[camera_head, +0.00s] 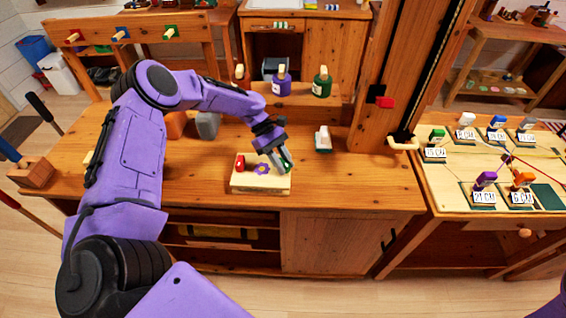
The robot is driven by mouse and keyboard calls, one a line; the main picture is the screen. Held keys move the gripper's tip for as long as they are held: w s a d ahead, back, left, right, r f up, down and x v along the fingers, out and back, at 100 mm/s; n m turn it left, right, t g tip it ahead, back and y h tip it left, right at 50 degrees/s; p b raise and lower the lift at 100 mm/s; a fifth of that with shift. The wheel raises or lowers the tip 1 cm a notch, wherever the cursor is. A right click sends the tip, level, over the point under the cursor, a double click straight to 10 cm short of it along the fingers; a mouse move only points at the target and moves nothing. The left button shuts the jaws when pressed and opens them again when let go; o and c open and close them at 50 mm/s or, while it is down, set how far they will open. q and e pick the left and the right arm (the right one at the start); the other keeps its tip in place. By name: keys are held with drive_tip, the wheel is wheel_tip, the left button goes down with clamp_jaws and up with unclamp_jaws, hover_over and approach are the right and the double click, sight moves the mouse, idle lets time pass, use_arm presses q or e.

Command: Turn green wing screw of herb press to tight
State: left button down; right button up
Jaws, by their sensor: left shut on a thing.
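The herb press (260,187) is a pale wooden block lying near the front edge of the wooden bench. On its top I see a red piece (240,162) at the left, a purple wing screw (262,169) in the middle and the green wing screw (287,158) at the right. My left gripper (284,165) reaches down from the upper left and is shut on the green wing screw, mostly covering it. How far the screw is turned cannot be told. My right gripper is not in view.
Behind the press stand a purple bottle (281,82) and a green bottle (322,83). A wooden post (400,80) rises further right, beside a table (450,181) with labelled blocks.

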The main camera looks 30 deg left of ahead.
use_arm(q)
drive_tip(key=m+g+y, duration=0.1)
drive_tip(key=m+g, duration=0.1)
drive_tip(key=m+g+b, duration=0.1)
drive_tip(key=m, duration=0.2)
drive_tip(key=shift+m+g+y, duration=0.3)
drive_tip(key=shift+g+y, duration=0.1)
drive_tip(key=shift+m+g+y+b, duration=0.3)
drive_tip(key=shift+m+g+y, duration=0.85)
drive_tip(key=shift+m, duration=0.85)
drive_tip(key=c, duration=1)
unclamp_jaws()
drive_tip(key=shift+o, duration=0.2)
